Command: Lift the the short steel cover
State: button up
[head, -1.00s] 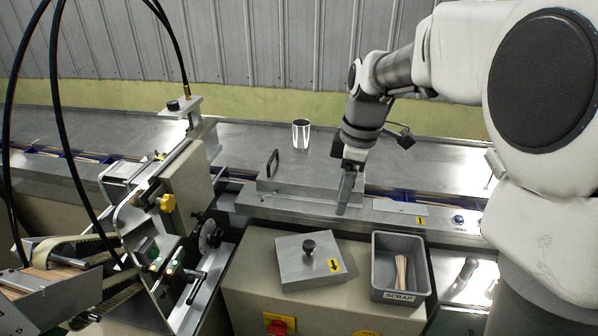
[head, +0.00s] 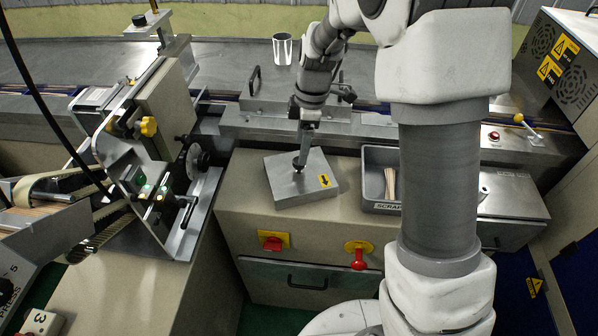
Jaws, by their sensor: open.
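The short steel cover (head: 287,187) is a low grey metal piece with a dark knob (head: 299,164) and a yellow arrow label. It lies on top of the beige cabinet at the front of the machine. My gripper (head: 302,155) points down right at the knob, and its jaws are open. Its fingers partly hide the knob, and I cannot tell whether they touch it.
A grey scrap bin (head: 381,205) with wooden sticks stands just right of the cover. Behind is a longer steel cover with a black handle (head: 255,80), and a metal cup (head: 282,50). A machine with a yellow knob (head: 148,126) rises on the left.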

aim_at(299, 172)
jog(key=shift+a+f, duration=0.2)
jog(key=shift+f, duration=1.35)
jog(key=shift+a+f, duration=0.2)
jog(key=shift+f, duration=1.3)
grip_shut()
jog(key=shift+w+r, duration=0.1)
